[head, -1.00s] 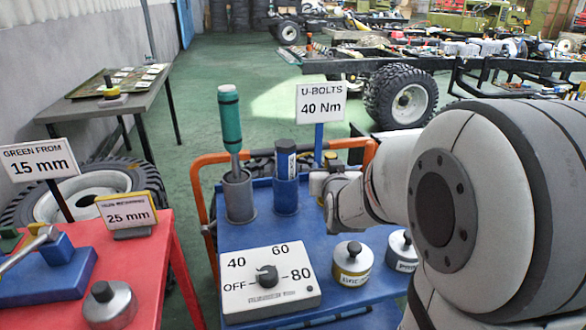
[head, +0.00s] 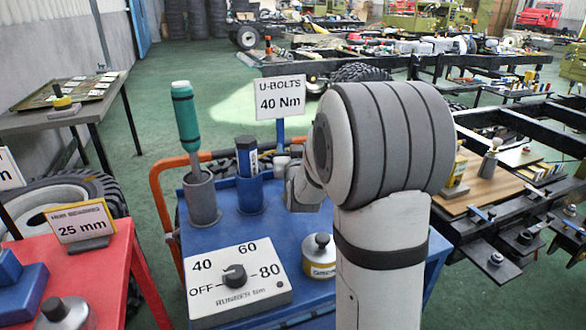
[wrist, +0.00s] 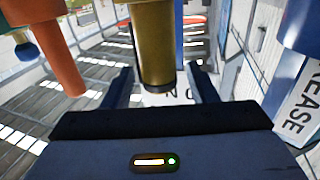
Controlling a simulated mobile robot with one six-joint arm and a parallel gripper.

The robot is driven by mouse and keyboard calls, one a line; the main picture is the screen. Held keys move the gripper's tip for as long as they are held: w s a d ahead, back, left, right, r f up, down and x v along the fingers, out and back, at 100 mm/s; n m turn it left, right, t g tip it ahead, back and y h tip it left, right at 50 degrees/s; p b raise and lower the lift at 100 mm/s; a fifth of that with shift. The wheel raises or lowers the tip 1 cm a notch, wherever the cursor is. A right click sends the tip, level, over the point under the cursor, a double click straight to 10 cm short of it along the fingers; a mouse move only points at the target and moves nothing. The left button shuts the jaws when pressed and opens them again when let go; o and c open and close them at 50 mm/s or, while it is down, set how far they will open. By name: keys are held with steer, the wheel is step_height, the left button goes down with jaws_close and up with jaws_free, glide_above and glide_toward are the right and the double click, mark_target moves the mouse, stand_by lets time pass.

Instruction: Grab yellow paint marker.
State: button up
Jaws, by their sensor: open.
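In the wrist view a dull yellow cylinder with a dark end (wrist: 155,45), apparently the yellow paint marker, stands between the two dark fingers of my gripper (wrist: 161,88). The fingers are apart, one on each side of it; I cannot tell whether either touches it. Its other end is cut off by the frame. In the head view my arm hides most of the gripper, and I cannot pick out the yellow marker there. A dark cylinder with pale stripes (head: 246,155) stands in a blue holder (head: 250,195) on the blue cart.
On the cart (head: 340,262) stand a green-handled tool (head: 187,120) in a grey cup, a dial box (head: 240,283) and a tin (head: 319,257). A U-BOLTS sign (head: 280,92) rises behind.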

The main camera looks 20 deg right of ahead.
jaws_close()
stand_by(0.6)
